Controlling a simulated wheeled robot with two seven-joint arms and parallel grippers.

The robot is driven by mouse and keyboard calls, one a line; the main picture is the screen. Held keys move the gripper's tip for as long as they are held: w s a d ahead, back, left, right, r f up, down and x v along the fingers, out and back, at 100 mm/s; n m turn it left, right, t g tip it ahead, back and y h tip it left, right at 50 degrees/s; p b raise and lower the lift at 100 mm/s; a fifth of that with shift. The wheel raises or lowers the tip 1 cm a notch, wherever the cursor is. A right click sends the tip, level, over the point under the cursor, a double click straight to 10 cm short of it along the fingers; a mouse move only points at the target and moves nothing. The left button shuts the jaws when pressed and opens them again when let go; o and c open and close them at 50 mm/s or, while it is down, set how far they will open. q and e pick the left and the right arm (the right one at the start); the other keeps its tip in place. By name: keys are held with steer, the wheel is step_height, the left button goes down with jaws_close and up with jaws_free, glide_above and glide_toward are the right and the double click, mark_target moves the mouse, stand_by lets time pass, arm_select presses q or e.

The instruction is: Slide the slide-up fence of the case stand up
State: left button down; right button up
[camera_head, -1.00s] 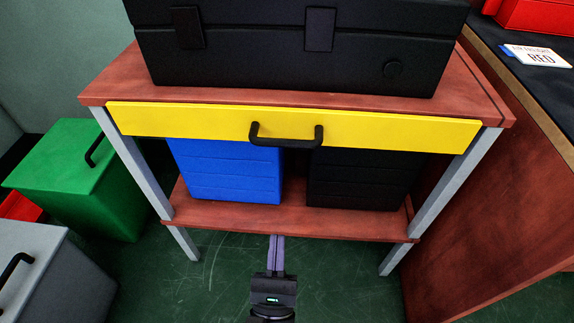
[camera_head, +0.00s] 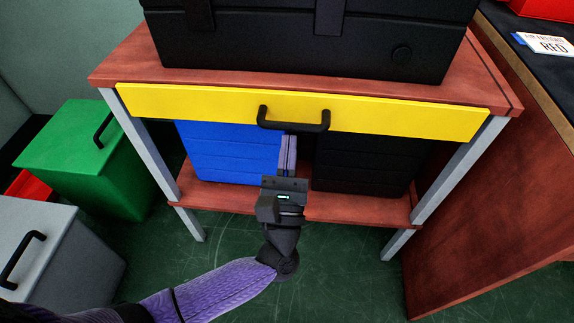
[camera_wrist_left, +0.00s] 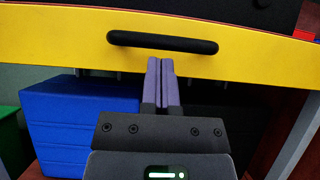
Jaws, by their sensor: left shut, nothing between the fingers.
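The case stand is a wooden table (camera_head: 120,72) with grey legs. Its fence is a yellow panel (camera_head: 200,104) across the front below the top, with a black bar handle (camera_head: 293,124); the yellow panel (camera_wrist_left: 60,40) and its handle (camera_wrist_left: 162,43) also fill the upper left wrist view. The fence stands low, covering the front just under the tabletop. My left gripper (camera_head: 288,140) is shut and empty, its fingers pointing up just below the handle. In the left wrist view its fingertips (camera_wrist_left: 161,64) appear close under the handle; contact cannot be told. My right gripper is not in view.
A black case (camera_head: 300,45) stands on the tabletop. A blue box (camera_head: 225,155) and a black box (camera_head: 365,165) sit on the lower shelf (camera_head: 340,207). Green (camera_head: 85,150) and grey (camera_head: 70,250) bins stand at left. A wooden bench (camera_head: 480,220) is close at right.

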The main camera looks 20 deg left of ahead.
mark_target(289, 116)
arm_select(q)
steer(key=shift+r, duration=0.15)
step_height(289, 116, up, 7)
steer(key=p, duration=0.4)
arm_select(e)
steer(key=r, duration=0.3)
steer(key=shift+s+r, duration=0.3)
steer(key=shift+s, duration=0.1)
